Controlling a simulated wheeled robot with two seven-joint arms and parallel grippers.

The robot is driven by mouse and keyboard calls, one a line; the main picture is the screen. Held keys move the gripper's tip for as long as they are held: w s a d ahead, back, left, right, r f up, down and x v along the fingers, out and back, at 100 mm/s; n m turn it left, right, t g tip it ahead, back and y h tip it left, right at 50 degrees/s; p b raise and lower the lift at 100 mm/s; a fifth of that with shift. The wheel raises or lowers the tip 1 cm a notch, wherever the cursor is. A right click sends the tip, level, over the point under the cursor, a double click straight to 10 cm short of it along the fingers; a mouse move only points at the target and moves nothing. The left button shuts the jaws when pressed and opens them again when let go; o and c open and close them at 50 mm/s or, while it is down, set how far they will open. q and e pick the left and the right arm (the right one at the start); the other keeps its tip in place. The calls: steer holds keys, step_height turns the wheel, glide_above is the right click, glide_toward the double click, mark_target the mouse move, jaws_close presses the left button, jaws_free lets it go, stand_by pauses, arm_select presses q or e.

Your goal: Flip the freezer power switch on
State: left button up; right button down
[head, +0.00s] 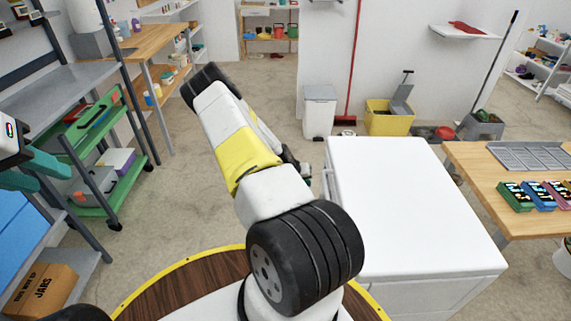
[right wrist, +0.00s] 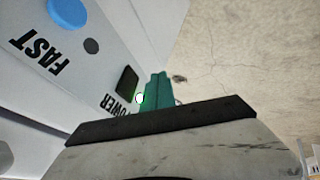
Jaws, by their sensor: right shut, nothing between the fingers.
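The white freezer (head: 410,205) stands right of centre in the head view. In the right wrist view its pale panel (right wrist: 70,75) carries the words FAST and POWER, the latter partly covered. A black rocker switch (right wrist: 128,82) sits beside POWER, with a small white round spot with a green edge (right wrist: 140,98) near it. My right gripper (right wrist: 155,92), with teal fingers, is shut and empty right beside the switch; I cannot tell whether it touches. In the head view my arm hides it. My left gripper (head: 30,172) is at the left edge, its teal fingers apart, clear of the freezer.
A blue round button (right wrist: 68,10) and a dark grey dot (right wrist: 91,46) sit by FAST. A wooden table (head: 490,185) with a grey tray stands right of the freezer. A white bin (head: 320,112) and yellow bucket (head: 388,118) stand behind. Grey shelves (head: 65,90) are at left.

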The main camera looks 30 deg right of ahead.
steer(key=s+a+r+n+t+y, duration=0.1)
steer(key=a+r+y, duration=0.3)
steer(key=a+r, duration=1.1)
steer(key=s+a+r+n+t+y, duration=0.1)
steer(key=a+r+y, duration=0.3)
steer(key=a+r, duration=1.15)
steer(key=s+a+r+n+t, duration=0.1)
steer(key=s+a+r+n, duration=0.1)
steer(key=s+r, duration=0.7)
steer(key=s+a+r+n+t+y, duration=0.1)
steer(key=s+r+n+t, duration=0.1)
steer(key=s+r, duration=0.8)
steer(key=shift+a+r+n, duration=0.4)
steer(key=shift+r+n, duration=0.1)
steer(key=shift+n, duration=0.3)
steer(key=shift+s, duration=0.15)
